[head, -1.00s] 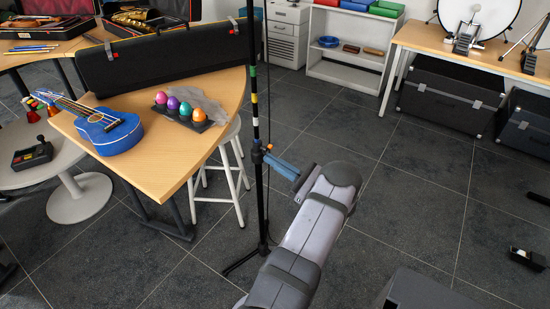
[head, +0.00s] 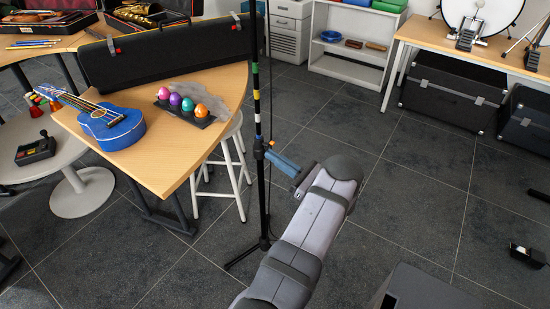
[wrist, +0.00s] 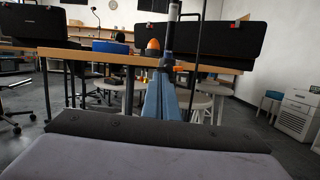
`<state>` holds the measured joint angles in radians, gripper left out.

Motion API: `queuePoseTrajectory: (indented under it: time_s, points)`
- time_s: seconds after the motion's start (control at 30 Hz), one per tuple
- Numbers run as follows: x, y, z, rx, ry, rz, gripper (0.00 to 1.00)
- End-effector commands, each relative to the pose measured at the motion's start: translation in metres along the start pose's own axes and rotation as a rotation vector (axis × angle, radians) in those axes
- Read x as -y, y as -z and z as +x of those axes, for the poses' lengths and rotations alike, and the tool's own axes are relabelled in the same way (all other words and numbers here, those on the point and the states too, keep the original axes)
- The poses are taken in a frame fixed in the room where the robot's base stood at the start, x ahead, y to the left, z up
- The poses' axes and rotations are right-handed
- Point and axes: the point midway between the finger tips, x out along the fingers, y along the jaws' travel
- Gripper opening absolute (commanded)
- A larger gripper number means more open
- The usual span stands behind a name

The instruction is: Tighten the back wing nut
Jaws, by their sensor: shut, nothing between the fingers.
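A black upright stand (head: 256,199) with coloured bands stands on the floor beside the wooden table. A small orange wing nut (head: 271,143) sits at a black joint partway up its pole. An orange part beside the pole also shows in the wrist view (wrist: 183,65). My blue gripper (head: 270,154) is shut and empty, its tips close to the joint just below the orange nut. Whether they touch it I cannot tell. In the wrist view the gripper (wrist: 164,76) points at the pole's joint. I cannot tell whether another wing nut is hidden behind the pole.
The wooden table (head: 170,165) is left of the stand, holding a blue ukulele (head: 113,126), coloured eggs (head: 188,105) and a long black case (head: 165,55). A white stool (head: 238,165) stands behind the pole. The floor to the right is mostly clear.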

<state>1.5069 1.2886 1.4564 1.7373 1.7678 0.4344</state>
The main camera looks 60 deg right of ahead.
Motion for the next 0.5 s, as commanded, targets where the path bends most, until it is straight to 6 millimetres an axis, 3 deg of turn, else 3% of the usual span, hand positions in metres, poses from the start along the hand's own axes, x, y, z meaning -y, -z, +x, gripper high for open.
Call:
queuePoseTrajectory:
  time_s: [0.5]
  points:
    - [0.007, 0.042, -0.018, 0.000, 0.005, 0.000, 0.00]
